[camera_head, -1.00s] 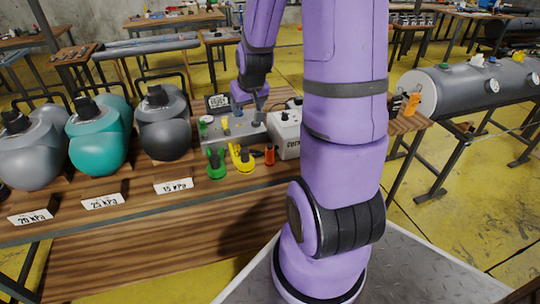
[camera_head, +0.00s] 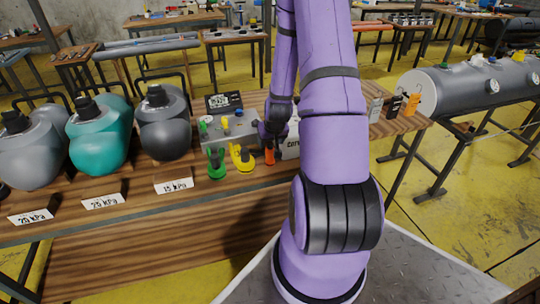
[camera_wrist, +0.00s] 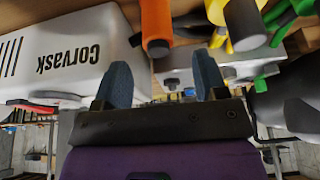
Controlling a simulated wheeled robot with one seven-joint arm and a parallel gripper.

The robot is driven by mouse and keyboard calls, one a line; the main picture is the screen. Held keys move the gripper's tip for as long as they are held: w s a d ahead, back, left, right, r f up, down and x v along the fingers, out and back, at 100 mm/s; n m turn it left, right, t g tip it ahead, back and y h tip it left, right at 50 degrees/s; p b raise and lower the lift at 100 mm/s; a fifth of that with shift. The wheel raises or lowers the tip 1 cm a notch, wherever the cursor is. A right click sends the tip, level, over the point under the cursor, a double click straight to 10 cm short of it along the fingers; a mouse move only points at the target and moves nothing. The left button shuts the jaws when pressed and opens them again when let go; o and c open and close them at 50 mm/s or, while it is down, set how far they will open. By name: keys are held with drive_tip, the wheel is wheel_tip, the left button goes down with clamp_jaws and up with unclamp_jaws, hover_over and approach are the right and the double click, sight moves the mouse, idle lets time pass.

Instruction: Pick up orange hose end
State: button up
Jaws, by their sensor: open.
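The orange hose end (camera_head: 270,155) stands on the wooden table, right of the yellow hose end (camera_head: 242,158) and in front of the white Corvask box (camera_head: 291,146). My gripper (camera_head: 270,134) is just above and behind it in the head view. In the wrist view, the orange hose end (camera_wrist: 156,22) lies ahead of the open blue fingertips of my gripper (camera_wrist: 163,65), roughly in line with the gap between them. Nothing is held. The Corvask box (camera_wrist: 60,50) is close by the left finger. The far side of the orange hose end is hidden.
A green hose end (camera_head: 216,163) and a grey metal box (camera_head: 228,133) with valves are to the left. Three round bottles, including a teal one (camera_head: 98,142), stand further left. A second orange item (camera_head: 411,104) is at the table's right end.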

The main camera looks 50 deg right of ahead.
sight(270, 146)
drive_tip(key=shift+x, duration=3.05)
drive_tip(key=shift+s+f, duration=0.1)
drive_tip(key=shift+s, duration=0.05)
drive_tip(key=shift+c, duration=0.5)
drive_tip(key=c, duration=0.9)
